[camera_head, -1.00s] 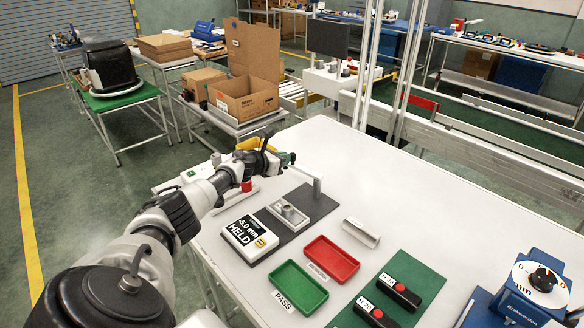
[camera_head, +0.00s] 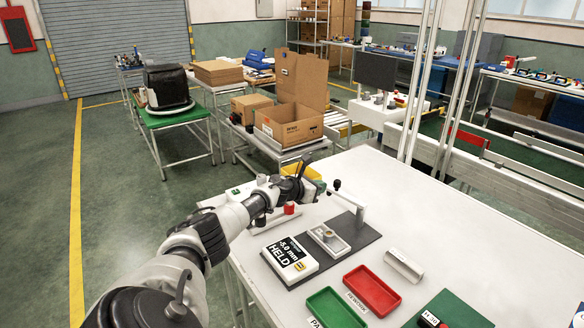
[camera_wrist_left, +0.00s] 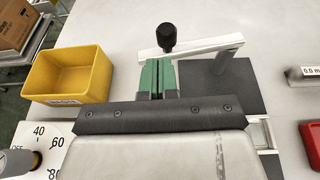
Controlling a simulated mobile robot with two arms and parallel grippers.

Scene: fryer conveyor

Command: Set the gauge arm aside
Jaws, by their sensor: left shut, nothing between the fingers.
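The gauge arm (camera_head: 350,199) is a pale bar on a short post at the back of a dark grey mat (camera_head: 362,236), with a black knob on its free end. In the left wrist view the gauge arm (camera_wrist_left: 205,47) runs from the knob at left to the post at right. My left gripper (camera_head: 320,186) is shut and empty beside the knob. In the left wrist view its green fingertips (camera_wrist_left: 158,76) end just below the knob, apparently apart from it. My right gripper is out of view.
A gauge display reading -5.0 mm HELD (camera_head: 290,262) stands front left of the mat. A red tray (camera_head: 372,291), a green tray (camera_head: 335,308) and a pale block (camera_head: 403,265) lie nearby. A yellow bin (camera_wrist_left: 67,77) is left of the gripper. The white table is clear at the back right.

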